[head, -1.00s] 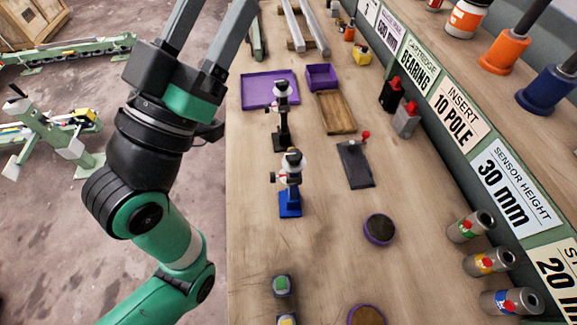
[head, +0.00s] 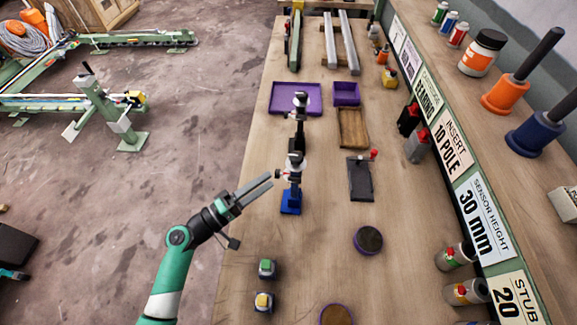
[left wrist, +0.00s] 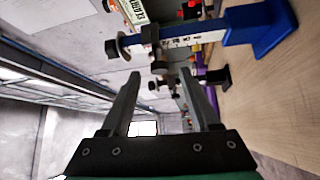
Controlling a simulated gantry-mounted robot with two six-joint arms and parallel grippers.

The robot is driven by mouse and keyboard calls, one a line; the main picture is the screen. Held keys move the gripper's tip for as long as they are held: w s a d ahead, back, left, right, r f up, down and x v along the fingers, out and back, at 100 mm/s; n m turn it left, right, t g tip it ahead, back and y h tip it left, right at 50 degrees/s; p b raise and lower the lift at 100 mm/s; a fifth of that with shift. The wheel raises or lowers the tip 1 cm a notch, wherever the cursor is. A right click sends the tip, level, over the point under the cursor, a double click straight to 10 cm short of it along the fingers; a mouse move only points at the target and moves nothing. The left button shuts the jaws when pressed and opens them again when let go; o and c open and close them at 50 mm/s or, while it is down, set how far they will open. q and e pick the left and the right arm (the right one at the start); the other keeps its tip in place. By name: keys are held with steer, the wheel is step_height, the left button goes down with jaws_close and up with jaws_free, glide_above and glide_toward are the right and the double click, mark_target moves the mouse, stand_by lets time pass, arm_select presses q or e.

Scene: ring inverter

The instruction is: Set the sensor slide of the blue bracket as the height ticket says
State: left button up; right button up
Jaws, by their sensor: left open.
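The blue bracket (head: 291,203) stands upright on the bench, with a blue base, a scale-marked post and a sensor slide (head: 291,175) with a dark knob facing left. The height ticket (head: 482,218) on the shelf edge reads "SENSOR HEIGHT 30 mm". My left gripper (head: 271,180) is open and empty, its fingertips just left of the slide; I cannot tell whether they touch it. In the left wrist view the bracket's blue base (left wrist: 265,28) lies at upper right, and its post runs leftward beyond the open fingers. My right gripper is not in view.
A similar black bracket (head: 300,125) stands behind the blue one. A dark plate with a red knob (head: 360,180) and a round dark pad (head: 369,240) lie to the right. Green (head: 267,268) and yellow (head: 263,302) pieces sit in front. Bench around the blue base is clear.

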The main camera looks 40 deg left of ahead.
arm_select(q)
steer(key=x, duration=0.8)
steer(key=shift+r, duration=0.1)
jaws_close()
stand_by(1.0)
